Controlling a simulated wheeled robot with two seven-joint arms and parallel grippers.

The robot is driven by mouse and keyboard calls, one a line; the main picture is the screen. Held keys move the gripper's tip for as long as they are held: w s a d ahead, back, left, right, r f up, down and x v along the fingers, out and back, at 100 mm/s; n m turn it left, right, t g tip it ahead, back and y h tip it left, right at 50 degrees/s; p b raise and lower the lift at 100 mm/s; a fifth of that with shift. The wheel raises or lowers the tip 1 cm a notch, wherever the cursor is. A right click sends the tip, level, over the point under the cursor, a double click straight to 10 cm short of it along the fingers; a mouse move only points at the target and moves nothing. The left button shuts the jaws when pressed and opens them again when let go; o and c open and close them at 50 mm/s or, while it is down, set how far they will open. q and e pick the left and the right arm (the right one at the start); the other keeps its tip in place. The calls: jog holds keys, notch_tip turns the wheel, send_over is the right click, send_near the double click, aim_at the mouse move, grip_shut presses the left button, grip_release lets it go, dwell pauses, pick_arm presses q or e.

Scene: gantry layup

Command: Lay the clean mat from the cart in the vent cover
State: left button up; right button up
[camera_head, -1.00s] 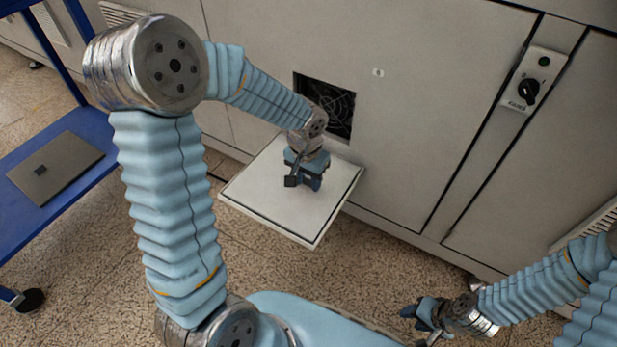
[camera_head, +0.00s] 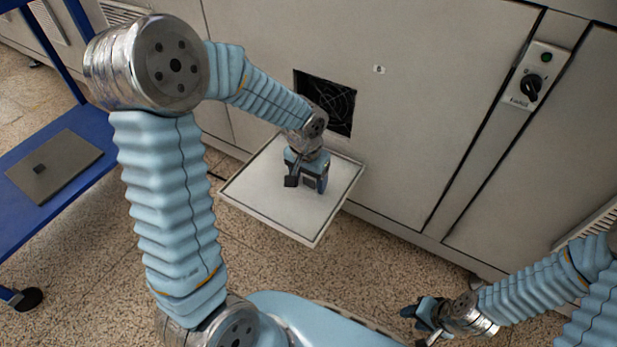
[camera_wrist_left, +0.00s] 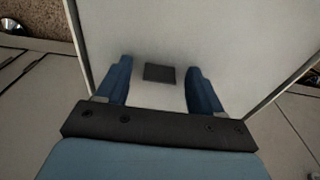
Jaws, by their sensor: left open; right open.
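The vent cover (camera_head: 262,219) is folded down as a flat tray in front of the dark vent opening. A pale sheet that looks like a mat (camera_head: 262,192) lies in it, nearly filling it. In the left wrist view the pale sheet (camera_wrist_left: 215,45) has a dark square tab (camera_wrist_left: 159,73). My left gripper (camera_head: 308,187) is over the sheet, open and empty, its fingers on either side of the tab. A grey-brown mat (camera_head: 60,172) with a small dark tab lies on the blue cart. My right gripper (camera_head: 420,316) is open and empty at the lower right.
The blue cart (camera_head: 22,238) stands at the left edge. The vent opening (camera_head: 338,107) with its fan grille is in the grey cabinet (camera_head: 430,110) behind the cover. A switch panel (camera_head: 533,78) is at upper right. Speckled floor lies clear between cart and cover.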

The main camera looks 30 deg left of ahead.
pick_arm(q)
notch_tip(320, 180, up, 14)
jog(key=s+p, duration=0.1)
jog(key=p, duration=0.1)
jog(key=shift+f+p, duration=0.15)
jog(key=shift+p, duration=0.2)
pick_arm(e)
notch_tip(320, 180, up, 3)
jog(key=shift+d+f, duration=0.1)
jog(key=shift+f, duration=0.1)
pick_arm(q)
jog(key=shift+s, duration=0.1)
